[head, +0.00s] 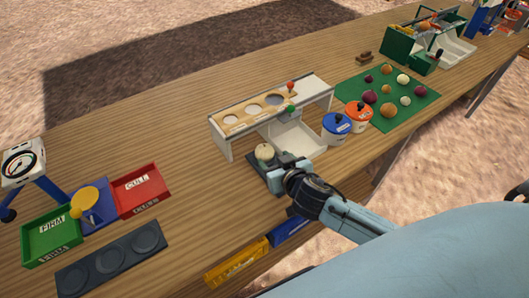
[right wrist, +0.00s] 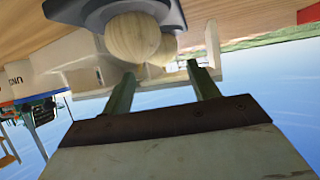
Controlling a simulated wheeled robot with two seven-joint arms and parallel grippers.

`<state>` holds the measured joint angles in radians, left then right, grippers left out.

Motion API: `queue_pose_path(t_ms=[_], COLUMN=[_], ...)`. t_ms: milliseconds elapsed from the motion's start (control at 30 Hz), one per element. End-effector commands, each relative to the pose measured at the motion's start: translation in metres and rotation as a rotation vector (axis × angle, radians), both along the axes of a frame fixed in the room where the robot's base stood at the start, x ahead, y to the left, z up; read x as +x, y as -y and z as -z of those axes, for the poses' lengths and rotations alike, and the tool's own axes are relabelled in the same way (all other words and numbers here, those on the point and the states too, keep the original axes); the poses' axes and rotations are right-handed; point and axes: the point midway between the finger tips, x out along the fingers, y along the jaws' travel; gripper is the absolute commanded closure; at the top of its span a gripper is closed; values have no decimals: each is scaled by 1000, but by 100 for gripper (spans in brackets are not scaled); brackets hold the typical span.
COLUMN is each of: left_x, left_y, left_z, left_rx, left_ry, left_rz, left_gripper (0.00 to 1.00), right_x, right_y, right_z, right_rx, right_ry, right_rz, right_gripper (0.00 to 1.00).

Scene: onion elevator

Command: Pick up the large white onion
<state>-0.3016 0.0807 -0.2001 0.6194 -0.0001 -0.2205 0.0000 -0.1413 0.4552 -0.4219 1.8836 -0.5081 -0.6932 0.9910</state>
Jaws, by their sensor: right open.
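A white onion (head: 265,152) sits on a dark stand (head: 254,169) in front of the white sorting frame. It also shows in the right wrist view (right wrist: 132,38), at the top, with a second pale rounded shape partly hidden behind it. My right gripper (head: 281,172) is just to the front right of the onion, low over the stand. In the right wrist view my right gripper (right wrist: 163,80) has its two fingers apart, with nothing gripped between them; the onion appears beyond the fingertips. My left gripper is not in view.
The white frame with a holed board (head: 254,113) stands behind the onion. A green mat (head: 425,101) holds several onions. Red (head: 142,188) and green (head: 52,237) trays lie left.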

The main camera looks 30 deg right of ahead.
Motion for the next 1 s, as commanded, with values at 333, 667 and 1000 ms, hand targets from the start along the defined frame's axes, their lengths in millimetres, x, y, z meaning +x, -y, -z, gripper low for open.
queue_pose_path(t_ms=[333,667,1000], left_x=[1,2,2], left_y=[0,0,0], left_z=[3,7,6], left_rx=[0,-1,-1], left_ry=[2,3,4], left_rz=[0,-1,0], left_gripper=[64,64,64], right_x=[27,59,60], right_y=[1,1,1], right_z=[12,28,28], right_rx=[-3,0,1], right_ry=[1,-2,-2], right_rz=[-1,-1,-1], right_gripper=[40,40,53])
